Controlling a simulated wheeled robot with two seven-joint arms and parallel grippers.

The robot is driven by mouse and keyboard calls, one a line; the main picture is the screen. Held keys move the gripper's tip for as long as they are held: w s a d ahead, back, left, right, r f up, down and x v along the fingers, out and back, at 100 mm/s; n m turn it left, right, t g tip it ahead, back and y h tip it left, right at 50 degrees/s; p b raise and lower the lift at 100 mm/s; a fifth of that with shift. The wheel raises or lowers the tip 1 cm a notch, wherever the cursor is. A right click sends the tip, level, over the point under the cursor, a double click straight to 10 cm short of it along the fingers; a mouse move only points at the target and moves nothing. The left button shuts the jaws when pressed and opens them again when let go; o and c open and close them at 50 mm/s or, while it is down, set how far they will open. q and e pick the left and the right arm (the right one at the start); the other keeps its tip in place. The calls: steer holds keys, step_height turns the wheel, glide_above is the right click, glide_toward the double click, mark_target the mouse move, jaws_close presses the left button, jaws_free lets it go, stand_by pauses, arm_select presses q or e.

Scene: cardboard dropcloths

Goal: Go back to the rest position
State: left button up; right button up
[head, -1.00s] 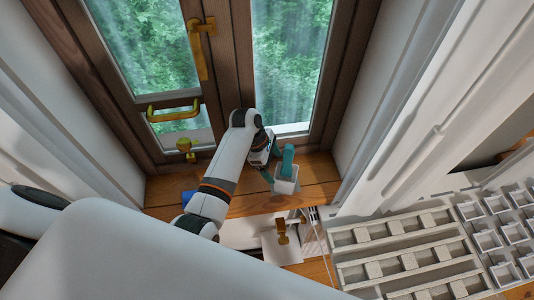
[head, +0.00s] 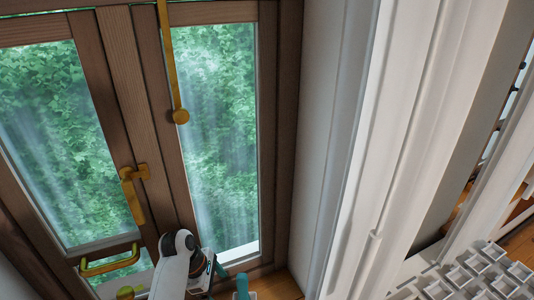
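One white arm of mine with a dark joint comes in at the bottom edge, left of centre, in the head view. I take it for my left arm. Its gripper (head: 230,278) has teal fingers that stand apart, so it looks open. The fingertips are cut off by the lower edge, so what lies between or below them is hidden. The gripper is in front of the lower right part of the window. My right gripper is not in view.
A brown wooden window (head: 122,90) with brass handles (head: 133,190) fills the left and middle. A wooden sill (head: 278,286) lies below. A white wall edge (head: 385,130) stands right of it. Pale gridded trays (head: 470,275) lie at the lower right.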

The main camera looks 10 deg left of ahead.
arm_select(q)
steer(key=s+a+f+m+t+y, duration=0.1)
steer(key=s+a+f+m+y, duration=0.15)
steer(key=s+m, duration=0.7)
steer(key=s+d+r+m+t+y, duration=0.1)
steer(key=s+r+m, duration=0.2)
steer(key=s+m, duration=0.4)
steer(key=s+r+m+t+y, duration=0.1)
steer(key=s+r+m, duration=0.2)
steer(key=s+m, duration=0.35)
steer(key=s+f+n+g+b, duration=0.1)
steer(key=s+f+b, duration=0.15)
steer(key=f, duration=1.35)
steer(key=s+f+b, duration=0.1)
steer(key=f+b, duration=0.2)
steer(key=f, duration=1.3)
steer(key=s+a+f+g+b, duration=0.1)
steer(key=s+a+f+b, duration=0.1)
steer(key=s+f, duration=1.3)
step_height(320, 180, down, 3)
steer(key=shift+s+a+f+g+b, duration=0.1)
steer(key=shift+s+a+g+b, duration=0.15)
steer(key=shift+a+b, duration=0.2)
